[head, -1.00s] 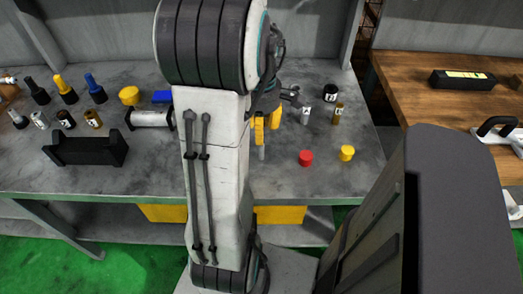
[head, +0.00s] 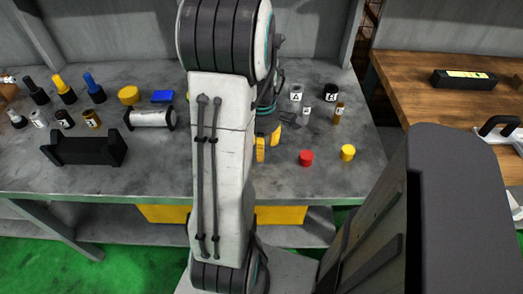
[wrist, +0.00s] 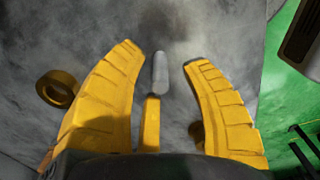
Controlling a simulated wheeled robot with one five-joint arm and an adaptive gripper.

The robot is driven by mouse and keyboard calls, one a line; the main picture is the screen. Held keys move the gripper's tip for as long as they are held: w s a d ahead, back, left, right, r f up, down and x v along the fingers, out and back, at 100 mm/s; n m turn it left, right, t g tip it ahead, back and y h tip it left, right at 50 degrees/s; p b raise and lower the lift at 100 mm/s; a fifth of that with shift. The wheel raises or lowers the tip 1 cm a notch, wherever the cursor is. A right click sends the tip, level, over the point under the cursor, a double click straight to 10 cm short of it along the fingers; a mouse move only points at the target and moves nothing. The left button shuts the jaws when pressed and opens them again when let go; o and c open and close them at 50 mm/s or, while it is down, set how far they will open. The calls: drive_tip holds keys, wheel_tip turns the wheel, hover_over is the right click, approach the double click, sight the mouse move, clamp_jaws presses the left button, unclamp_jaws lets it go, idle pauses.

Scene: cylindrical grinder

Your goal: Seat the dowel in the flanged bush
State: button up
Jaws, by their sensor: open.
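My gripper (wrist: 164,57) is open, its two large yellow fingers wide apart. In the head view my gripper (head: 267,147) is low over the bench, partly behind my arm. A slim pale grey pin with a rounded end (wrist: 160,72), which looks like the dowel, shows between the fingers, touching neither. A narrow yellow part covers its lower end in the wrist view; I cannot tell whose it is. The pin is hidden in the head view. A brass-coloured ring with a dark bore (wrist: 57,88), perhaps the flanged bush, is outside the left finger.
A red cylinder (head: 305,158) and a yellow cylinder (head: 348,153) stand right of my gripper. Labelled pieces, including a black one (head: 330,92) and a brown one (head: 339,113), stand behind them. A black cradle (head: 85,150) is at left.

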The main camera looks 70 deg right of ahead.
drive_tip(key=shift+o, duration=0.3)
clamp_jaws()
idle(0.3)
drive_tip(key=shift+r, duration=0.1)
drive_tip(key=shift+r, duration=0.45)
wheel_tip(320, 180, up, 3)
drive_tip(key=shift+r+p, duration=0.2)
drive_tip(key=shift+p, duration=0.15)
drive_tip(key=s+a+r+p, duration=0.6)
drive_tip(key=s+r, duration=0.2)
drive_tip(key=s, duration=0.3)
drive_tip(key=shift+s+r+m+p, duration=0.3)
drive_tip(key=shift+s+p, duration=0.1)
